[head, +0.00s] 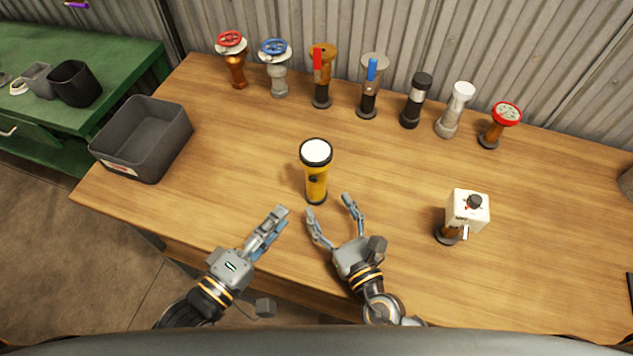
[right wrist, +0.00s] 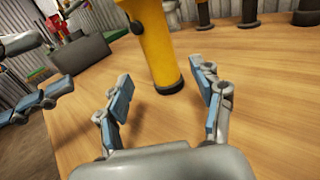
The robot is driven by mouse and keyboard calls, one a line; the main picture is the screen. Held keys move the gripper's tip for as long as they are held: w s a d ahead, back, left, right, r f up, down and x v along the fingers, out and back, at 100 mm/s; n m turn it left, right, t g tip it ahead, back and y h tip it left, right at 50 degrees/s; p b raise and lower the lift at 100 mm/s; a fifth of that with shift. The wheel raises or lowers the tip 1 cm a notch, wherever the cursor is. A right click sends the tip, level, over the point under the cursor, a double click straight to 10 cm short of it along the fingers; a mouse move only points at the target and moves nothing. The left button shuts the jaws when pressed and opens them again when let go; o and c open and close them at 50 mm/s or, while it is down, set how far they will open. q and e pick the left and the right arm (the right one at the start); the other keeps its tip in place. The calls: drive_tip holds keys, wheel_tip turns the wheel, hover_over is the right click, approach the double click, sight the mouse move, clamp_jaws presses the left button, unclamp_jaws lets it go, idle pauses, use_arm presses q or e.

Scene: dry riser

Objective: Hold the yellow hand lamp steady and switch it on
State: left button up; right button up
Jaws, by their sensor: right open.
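The yellow hand lamp (head: 317,187) stands upright on the wooden bench near the middle, its black-rimmed white lens facing up. A small dark switch (head: 313,179) shows on the side of its body. My right gripper (head: 329,206) is open and empty, just in front of the lamp. In the right wrist view the lamp's yellow body (right wrist: 157,40) and dark base stand beyond the open fingers, not between them; its top is out of view. My left gripper (head: 277,217) is left of the lamp and apart from it, its fingers turned one above the other, spread and empty.
Several valves and fittings stand along the back, including a red-wheel valve (head: 231,48) and a blue-wheel valve (head: 275,55). A grey bin (head: 140,150) is at left. A white box on a stand (head: 467,209) is at right. The bench around the lamp is clear.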

sight(320, 192)
drive_tip(key=x, duration=0.7)
drive_tip(key=shift+w+f, duration=0.25)
drive_tip(key=shift+f, duration=0.05)
drive_tip(key=c, duration=1.3)
use_arm(q)
drive_tip(key=shift+c, duration=0.6)
use_arm(e)
clamp_jaws()
use_arm(q)
clamp_jaws()
